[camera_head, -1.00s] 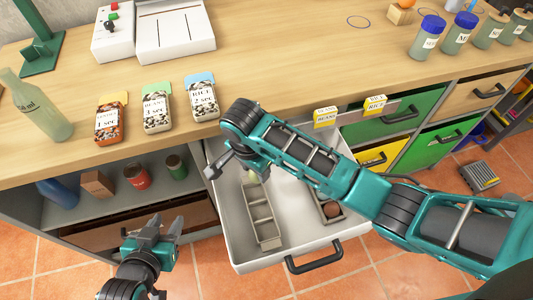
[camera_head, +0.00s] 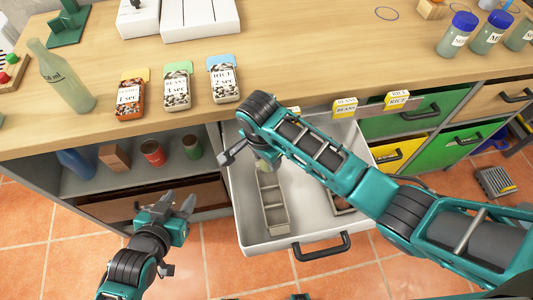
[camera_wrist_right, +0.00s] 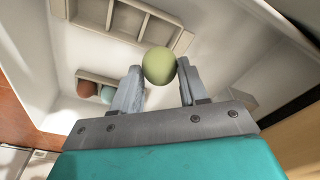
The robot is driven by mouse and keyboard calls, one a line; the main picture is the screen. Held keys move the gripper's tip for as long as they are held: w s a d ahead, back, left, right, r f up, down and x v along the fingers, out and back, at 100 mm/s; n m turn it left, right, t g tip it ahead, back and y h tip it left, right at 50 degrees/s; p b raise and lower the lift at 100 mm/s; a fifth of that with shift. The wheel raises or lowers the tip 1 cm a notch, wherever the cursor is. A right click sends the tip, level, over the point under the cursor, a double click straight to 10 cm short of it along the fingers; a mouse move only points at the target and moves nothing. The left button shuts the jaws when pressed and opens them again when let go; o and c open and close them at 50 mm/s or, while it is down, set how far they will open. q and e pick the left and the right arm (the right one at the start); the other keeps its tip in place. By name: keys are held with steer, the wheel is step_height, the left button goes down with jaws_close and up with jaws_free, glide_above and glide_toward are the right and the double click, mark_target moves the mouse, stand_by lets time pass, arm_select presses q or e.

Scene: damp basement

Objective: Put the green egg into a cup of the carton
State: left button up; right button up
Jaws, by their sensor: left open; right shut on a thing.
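The green egg (camera_wrist_right: 159,66) sits between the fingertips of my right gripper (camera_wrist_right: 160,84), which is shut on it. In the head view this gripper is inside the open white drawer (camera_head: 323,234), largely hidden by its own arm. A pale carton (camera_head: 274,214) with a row of empty cups lies in the drawer, its far end just below that gripper. A cupped carton also shows at the top of the right wrist view (camera_wrist_right: 136,22). My left gripper (camera_head: 178,203) is open and empty, left of the drawer.
Another holder (camera_wrist_right: 111,78) in the drawer contains a brown egg (camera_wrist_right: 87,88) and a teal egg (camera_wrist_right: 107,94). The drawer walls surround both. On the worktop (camera_head: 300,60) stand a glass bottle (camera_head: 65,82) and several labelled packets. Cans stand on the shelf left of the drawer.

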mark_target(267, 169)
stand_by(0.4)
steer(key=shift+f, duration=0.25)
stand_by(0.5)
steer(key=shift+f+b, duration=0.4)
steer(key=shift+f, duration=0.6)
steer(key=shift+f+b, duration=0.85)
steer(key=shift+f, duration=0.8)
steer(key=o, duration=0.8)
steer(key=shift+c, duration=0.2)
